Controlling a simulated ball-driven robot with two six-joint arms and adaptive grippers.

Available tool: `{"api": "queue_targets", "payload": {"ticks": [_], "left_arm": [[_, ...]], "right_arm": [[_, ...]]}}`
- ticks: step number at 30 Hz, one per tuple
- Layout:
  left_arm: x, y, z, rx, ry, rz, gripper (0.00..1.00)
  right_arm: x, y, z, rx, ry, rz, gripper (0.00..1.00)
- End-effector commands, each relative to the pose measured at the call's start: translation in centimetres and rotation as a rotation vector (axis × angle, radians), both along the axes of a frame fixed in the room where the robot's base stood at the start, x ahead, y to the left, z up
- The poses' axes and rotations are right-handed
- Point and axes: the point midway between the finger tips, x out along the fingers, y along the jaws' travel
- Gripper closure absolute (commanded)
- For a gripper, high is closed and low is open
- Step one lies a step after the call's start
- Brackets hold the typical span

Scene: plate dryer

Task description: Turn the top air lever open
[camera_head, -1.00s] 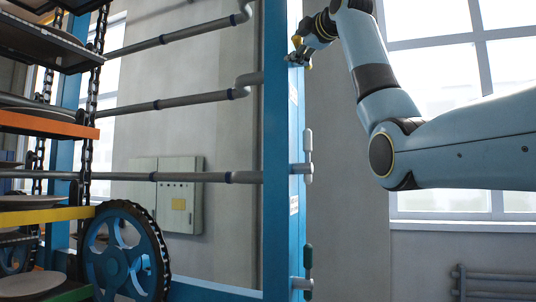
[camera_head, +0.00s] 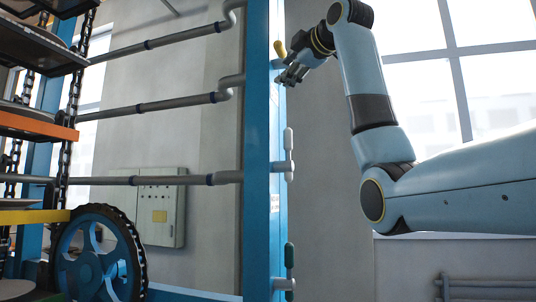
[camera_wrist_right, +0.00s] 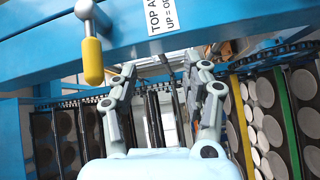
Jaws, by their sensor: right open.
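The top air lever has a yellow grip (camera_head: 280,49) and sits high on the blue post (camera_head: 257,150) in the head view. In the right wrist view the yellow grip (camera_wrist_right: 92,60) points toward the bottom of the picture from its grey metal stem, left of the fingers. My right gripper (camera_head: 292,73) is just below and right of the yellow grip in the head view. In the wrist view its two fingers (camera_wrist_right: 162,75) are spread, with nothing held between them. The lever is outside the fingers. My left gripper is in neither view.
A white-gripped lever (camera_head: 288,140) and a green-gripped lever (camera_head: 290,258) are lower on the post. A partly cut-off white label (camera_wrist_right: 168,15) reads "TOP A… UP = O…". Plate racks (camera_wrist_right: 270,110) with chains lie beyond the fingers. A grey box (camera_head: 161,212) hangs on the wall.

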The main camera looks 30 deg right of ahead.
Motion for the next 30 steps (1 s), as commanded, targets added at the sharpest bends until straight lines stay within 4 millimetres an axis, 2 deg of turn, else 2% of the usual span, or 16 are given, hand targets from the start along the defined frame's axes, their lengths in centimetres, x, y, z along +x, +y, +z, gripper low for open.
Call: {"api": "queue_targets", "payload": {"ticks": [15,24,30], "left_arm": [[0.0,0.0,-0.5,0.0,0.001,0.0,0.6],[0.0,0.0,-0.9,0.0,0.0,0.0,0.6],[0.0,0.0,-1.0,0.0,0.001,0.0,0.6]], "right_arm": [[3.8,1.1,-9.8,0.111,0.113,-0.005,0.51],[5.3,1.7,-15.5,0.175,0.175,-0.012,0.51],[5.9,2.0,-18.5,0.209,0.207,-0.019,0.51]]}}
